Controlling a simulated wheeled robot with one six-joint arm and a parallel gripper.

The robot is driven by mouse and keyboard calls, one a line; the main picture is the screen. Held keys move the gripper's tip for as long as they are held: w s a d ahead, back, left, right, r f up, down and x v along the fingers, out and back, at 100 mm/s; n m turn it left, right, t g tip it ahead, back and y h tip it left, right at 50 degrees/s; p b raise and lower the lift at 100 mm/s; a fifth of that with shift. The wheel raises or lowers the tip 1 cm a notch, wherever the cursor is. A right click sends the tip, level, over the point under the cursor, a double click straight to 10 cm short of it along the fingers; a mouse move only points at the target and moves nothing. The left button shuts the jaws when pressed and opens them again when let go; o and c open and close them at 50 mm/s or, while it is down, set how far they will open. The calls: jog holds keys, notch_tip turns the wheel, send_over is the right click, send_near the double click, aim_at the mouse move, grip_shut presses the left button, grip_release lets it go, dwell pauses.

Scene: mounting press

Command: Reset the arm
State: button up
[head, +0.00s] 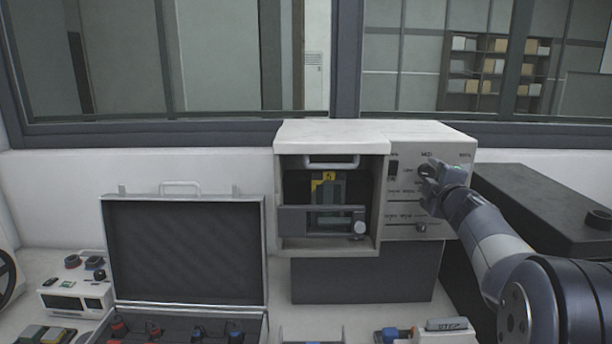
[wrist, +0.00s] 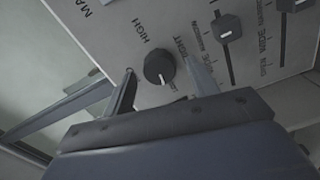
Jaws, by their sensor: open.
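My gripper (head: 430,172) is raised at the control panel on the right side of the white mounting press (head: 330,134). In the wrist view my gripper (wrist: 160,85) is open, with one finger on each side of a round black knob (wrist: 159,67). The knob has a white mark and the words HIGH and LIGHT near it. I cannot tell whether the fingers touch it. A slider knob (wrist: 227,27) sits to the right of the fingers. My arm reaches in from the lower right in the head view.
An open case (head: 184,250) stands left of the press. A small white device (head: 76,296) is at the far left. A dark box (head: 545,212) stands right of the press, close behind my arm. The press stands on a grey block (head: 362,280).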

jog(key=s+b, duration=0.1)
jog(key=s, duration=1)
jog(key=w+p, duration=0.1)
jog(key=w, duration=1)
jog(key=shift+r, duration=0.1)
jog(key=m+p, duration=0.1)
jog(key=m, duration=0.2)
jog(key=shift+s+m, duration=0.1)
jog(key=shift+m, duration=0.2)
jog(key=m+p, duration=0.1)
jog(key=m, duration=0.3)
jog(key=shift+p, duration=0.4)
jog(key=m+p, duration=0.1)
jog(key=m, duration=0.2)
jog(key=shift+m, duration=0.4)
jog(key=m+p, duration=0.1)
jog(key=m, duration=0.3)
jog(key=shift+d, duration=0.1)
jog(key=shift+m, duration=0.4)
jog(key=shift+s, duration=0.95)
